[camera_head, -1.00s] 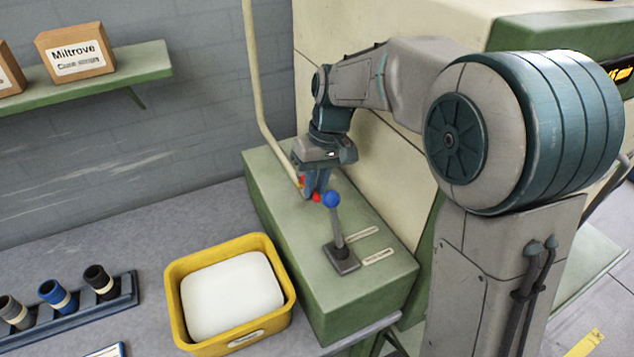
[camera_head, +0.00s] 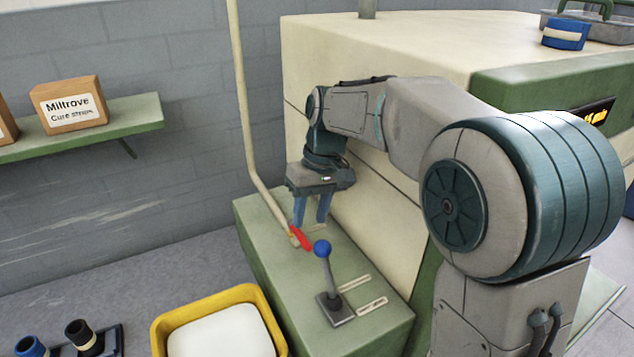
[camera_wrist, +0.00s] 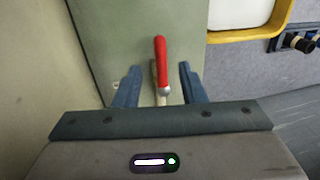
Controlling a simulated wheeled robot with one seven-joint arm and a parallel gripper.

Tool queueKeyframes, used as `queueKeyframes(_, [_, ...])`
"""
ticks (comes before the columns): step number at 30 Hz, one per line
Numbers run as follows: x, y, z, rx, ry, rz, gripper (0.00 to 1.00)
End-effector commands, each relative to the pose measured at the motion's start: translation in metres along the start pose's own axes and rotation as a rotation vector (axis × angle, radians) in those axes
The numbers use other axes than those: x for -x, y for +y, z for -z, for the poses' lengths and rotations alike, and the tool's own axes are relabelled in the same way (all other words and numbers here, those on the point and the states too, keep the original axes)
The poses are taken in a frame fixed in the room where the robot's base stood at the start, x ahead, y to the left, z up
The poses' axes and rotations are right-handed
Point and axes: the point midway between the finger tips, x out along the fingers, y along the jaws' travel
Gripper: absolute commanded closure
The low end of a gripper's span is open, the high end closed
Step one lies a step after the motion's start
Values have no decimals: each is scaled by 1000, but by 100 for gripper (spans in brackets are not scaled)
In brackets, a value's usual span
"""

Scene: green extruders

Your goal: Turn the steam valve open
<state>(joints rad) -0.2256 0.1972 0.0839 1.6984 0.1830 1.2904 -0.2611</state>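The steam valve's red handle (camera_head: 301,238) sits at the foot of a cream pipe (camera_head: 246,110), above the green cabinet top (camera_head: 262,226). In the wrist view the handle (camera_wrist: 160,60) points up the picture, with the pale valve body partly hidden at its lower end. My gripper (camera_head: 312,223) hangs just above and behind the handle, fingers down and apart, with nothing held. In the wrist view my gripper's two blue fingers (camera_wrist: 159,80) stand on either side of the handle's line, with gaps on both sides.
A lever with a blue knob (camera_head: 322,249) stands close to the valve, towards the front right. Two label plates (camera_head: 353,283) lie beside it. A cream machine wall (camera_head: 384,205) rises right behind my gripper. A yellow tub (camera_head: 163,325) stands left of the cabinet.

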Motion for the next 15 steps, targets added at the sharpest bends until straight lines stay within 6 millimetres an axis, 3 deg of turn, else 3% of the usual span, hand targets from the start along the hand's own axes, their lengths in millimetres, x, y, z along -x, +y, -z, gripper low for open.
queueKeyframes(6, [52, 1, 1, -1, 4, -1, 63])
queueKeyframes(15, [86, 1, 0, -1, 1, 0, 63])
